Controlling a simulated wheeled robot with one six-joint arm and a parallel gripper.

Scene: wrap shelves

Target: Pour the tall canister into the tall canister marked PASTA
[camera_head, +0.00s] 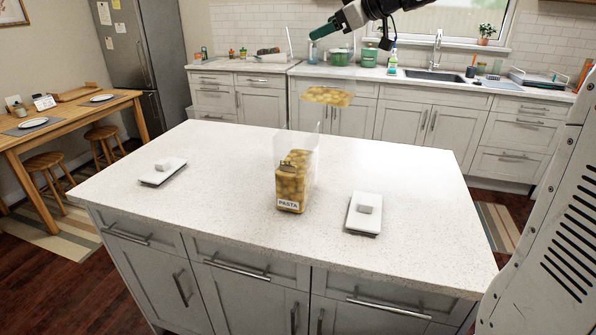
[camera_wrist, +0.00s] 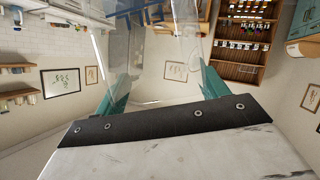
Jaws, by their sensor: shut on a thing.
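The tall clear canister marked PASTA (camera_head: 290,182) stands upright and open on the island, partly filled with yellowish pieces. A white label is on its lower front. My gripper (camera_head: 318,33) is above and behind it in the head view, shut on the other tall clear canister (camera_head: 326,72). That canister is off the counter, with a shallow layer of yellowish pieces at its lower end. Its walls are faint, so its exact tilt is hard to tell. In the wrist view the teal fingers of my gripper (camera_wrist: 163,88) are on either side of the clear canister (camera_wrist: 155,40).
Two white lids with knobs lie on the island, one left (camera_head: 150,178) and one right (camera_head: 355,224) of the PASTA canister. The rest of the island top (camera_head: 225,165) is clear. A back counter with a sink (camera_head: 435,76) runs behind.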

